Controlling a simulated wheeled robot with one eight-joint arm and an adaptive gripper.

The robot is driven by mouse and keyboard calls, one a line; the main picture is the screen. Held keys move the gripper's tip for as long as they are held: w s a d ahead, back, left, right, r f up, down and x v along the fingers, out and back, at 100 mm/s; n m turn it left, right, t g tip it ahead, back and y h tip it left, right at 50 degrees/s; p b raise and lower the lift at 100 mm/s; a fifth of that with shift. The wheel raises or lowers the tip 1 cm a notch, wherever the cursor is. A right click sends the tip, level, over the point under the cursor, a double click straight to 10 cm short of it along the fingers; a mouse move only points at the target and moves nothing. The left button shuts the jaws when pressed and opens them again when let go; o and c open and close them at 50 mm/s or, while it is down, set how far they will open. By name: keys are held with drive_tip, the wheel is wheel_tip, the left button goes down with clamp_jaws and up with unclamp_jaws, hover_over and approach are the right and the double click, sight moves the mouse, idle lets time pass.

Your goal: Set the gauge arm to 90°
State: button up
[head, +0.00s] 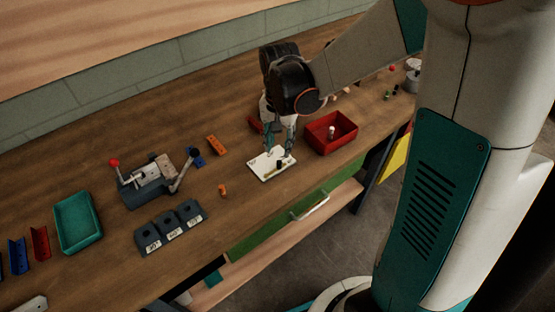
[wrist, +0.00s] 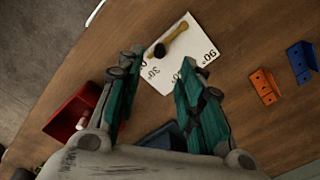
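The gauge is a white plate (head: 259,171) lying on the bench, also seen in the wrist view (wrist: 168,82). Its brass gauge arm (wrist: 176,35) has a black knob (wrist: 160,50) at one end, visible as a dark spot in the head view (head: 279,164). The knob end lies on the side of the 30 mark (wrist: 150,72), away from the 90 mark (wrist: 210,56). My gripper (wrist: 161,64) is open and empty, its two fingers apart over the plate, with the knob beyond and between the tips. It is also above the plate in the head view (head: 279,149).
A red bin (head: 322,146) holding a small pale part stands right of the plate. Orange (head: 217,145) and blue (head: 197,158) brackets, a clamp fixture (head: 150,182), dark numbered blocks (head: 170,228) and a green tray (head: 76,222) lie left. The bench's front edge is close to the plate.

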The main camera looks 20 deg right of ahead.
sight(279, 162)
wheel_tip(279, 162, down, 8)
drive_tip(key=shift+r+b, duration=0.15)
drive_tip(key=shift+b, duration=1)
clamp_jaws()
